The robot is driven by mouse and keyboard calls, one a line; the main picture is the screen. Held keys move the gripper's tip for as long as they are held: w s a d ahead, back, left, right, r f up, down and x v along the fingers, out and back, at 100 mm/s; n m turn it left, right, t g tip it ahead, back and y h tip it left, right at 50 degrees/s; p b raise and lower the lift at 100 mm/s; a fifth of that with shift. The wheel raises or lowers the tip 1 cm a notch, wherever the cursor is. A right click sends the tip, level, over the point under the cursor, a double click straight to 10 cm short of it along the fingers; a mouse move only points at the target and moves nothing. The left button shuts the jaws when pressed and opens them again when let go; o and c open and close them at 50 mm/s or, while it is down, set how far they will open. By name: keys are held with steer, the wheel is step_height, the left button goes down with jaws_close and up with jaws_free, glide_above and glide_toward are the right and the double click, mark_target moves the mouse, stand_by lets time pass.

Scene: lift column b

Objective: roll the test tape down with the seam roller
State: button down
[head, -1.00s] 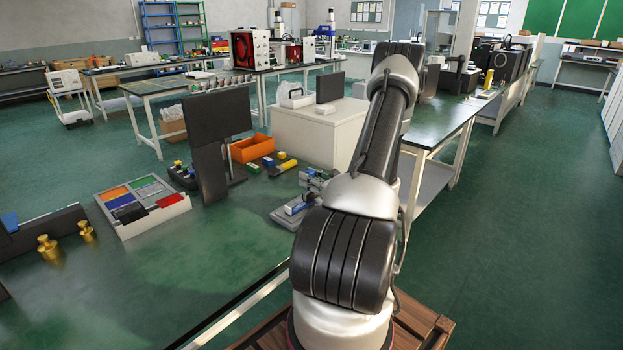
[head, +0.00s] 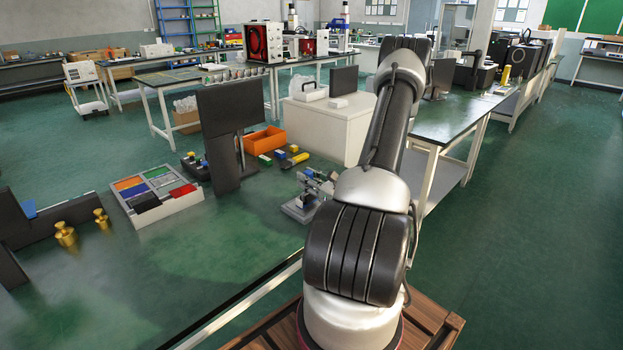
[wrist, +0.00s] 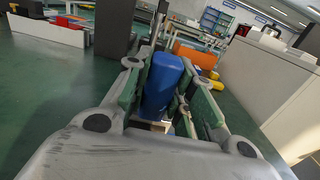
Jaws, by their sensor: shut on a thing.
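In the wrist view my gripper (wrist: 168,82) is shut on a blue, rounded block-like part, which I take for the seam roller's handle (wrist: 162,84). The green-padded fingers lie on either side of it. The roller end is not clear; a small pale part shows below the blue. In the head view my gripper (head: 316,184) is partly hidden behind my arm, above a small grey plate-like thing (head: 298,210) near the bench's right edge. I cannot tell whether they touch. I cannot make out the test tape in either view.
The green bench (head: 215,240) is clear at front centre. A dark upright panel (head: 222,165) and a grey tray of coloured compartments (head: 155,195) stand left of my gripper. Behind are an orange bin (head: 263,140) and a white cabinet (head: 325,130). Brass weights (head: 66,236) stand at left.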

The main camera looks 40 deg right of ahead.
steer(key=shift+s+a, duration=0.15)
steer(key=shift+a, duration=1.35)
steer(key=shift+d+r, duration=0.1)
steer(key=shift+w+d+f, duration=0.1)
steer(key=shift+w+d, duration=0.05)
steer(key=shift+d, duration=1.55)
steer(key=shift+w+d+f, duration=0.1)
steer(key=shift+w+d, duration=0.05)
steer(key=shift+d, duration=1.5)
steer(key=shift+w+d, duration=0.15)
steer(key=shift+d, duration=1.55)
steer(key=shift+r, duration=0.15)
steer(key=shift+r, duration=2.95)
